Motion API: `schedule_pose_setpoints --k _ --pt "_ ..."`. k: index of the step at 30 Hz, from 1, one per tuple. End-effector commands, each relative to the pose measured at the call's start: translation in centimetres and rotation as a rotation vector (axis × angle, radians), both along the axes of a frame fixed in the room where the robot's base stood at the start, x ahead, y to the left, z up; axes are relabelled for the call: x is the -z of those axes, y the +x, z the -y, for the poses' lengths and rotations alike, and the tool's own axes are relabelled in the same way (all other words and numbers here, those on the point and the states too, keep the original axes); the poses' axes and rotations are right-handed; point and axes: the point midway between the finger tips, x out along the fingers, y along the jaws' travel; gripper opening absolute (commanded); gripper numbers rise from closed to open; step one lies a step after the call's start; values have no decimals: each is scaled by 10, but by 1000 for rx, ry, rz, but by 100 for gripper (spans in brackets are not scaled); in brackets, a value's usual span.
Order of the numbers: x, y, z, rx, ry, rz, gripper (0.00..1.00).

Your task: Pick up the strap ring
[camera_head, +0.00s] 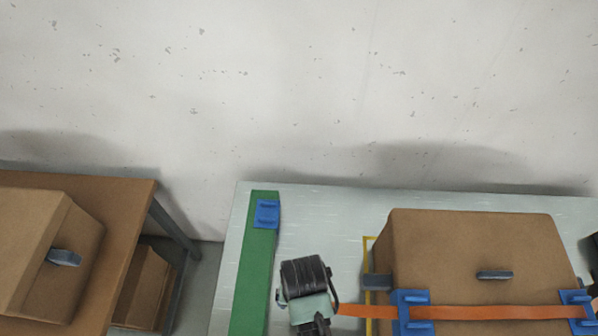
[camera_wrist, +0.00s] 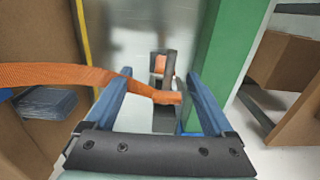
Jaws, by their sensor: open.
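The strap ring (camera_wrist: 171,66) appears to be the dark grey piece at the end of the orange strap (camera_wrist: 60,75) in the wrist view. The strap comes in from the left and crosses to the dark piece, with a loop of orange also behind it. My gripper (camera_wrist: 157,82) is open, its two blue-grey fingers on either side of the strap end and dark piece. I cannot tell whether either finger touches them. In the head view my wrist (camera_head: 305,277) hides the ring; the strap (camera_head: 480,312) runs right across the cardboard box (camera_head: 470,255).
Blue brackets (camera_head: 411,312) hold the strap on the box. A green strip (camera_head: 253,275) with a blue bracket (camera_head: 267,213) lies on the pale table (camera_head: 335,210), left of my gripper. A brown table (camera_head: 120,190) with another box (camera_head: 35,250) stands at far left, across a gap.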

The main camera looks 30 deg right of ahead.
Motion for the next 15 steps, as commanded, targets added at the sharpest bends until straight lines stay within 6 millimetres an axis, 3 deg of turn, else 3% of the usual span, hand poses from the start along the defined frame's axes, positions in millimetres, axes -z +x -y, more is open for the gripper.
schedule_pose_setpoints --k 10,15 --pt "39 7 -4 0 1 -1 88" --pt "49 7 -4 0 -1 1 88"
